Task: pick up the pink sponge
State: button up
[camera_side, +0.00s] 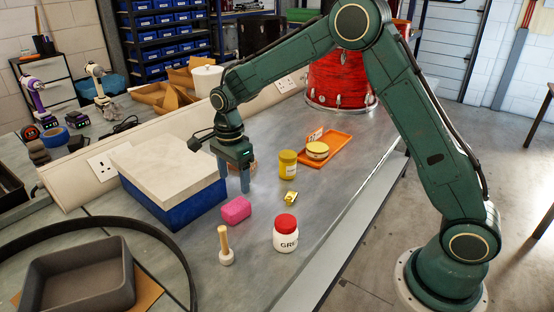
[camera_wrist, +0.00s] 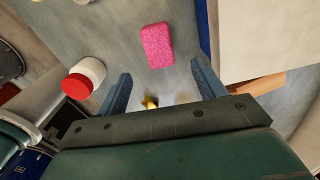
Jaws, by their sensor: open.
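The pink sponge (camera_side: 236,210) lies on the grey bench, just right of the blue box. In the wrist view the sponge (camera_wrist: 157,45) shows beyond the fingertips, with nothing between them and it. My gripper (camera_side: 234,186) points down above the bench, behind the sponge and beside the box. Its two blue-grey fingers are apart and empty, and they also show in the wrist view (camera_wrist: 160,84). I cannot tell the exact height of the fingertips above the bench.
A blue box (camera_side: 186,207) with a pale lid stands close left of my gripper. A red-lidded white jar (camera_side: 286,237), a wooden-handled tool (camera_side: 225,247), a small yellow item (camera_side: 290,198) and a yellow jar (camera_side: 287,166) stand around. An orange tray (camera_side: 338,148) lies farther back.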

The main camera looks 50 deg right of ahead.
aim_at(236, 204)
jog(key=shift+f, duration=2.3)
jog(key=shift+a+f, duration=0.2)
jog(key=shift+f, duration=2.4)
jog(key=shift+c, duration=0.2)
jog(key=c, duration=1)
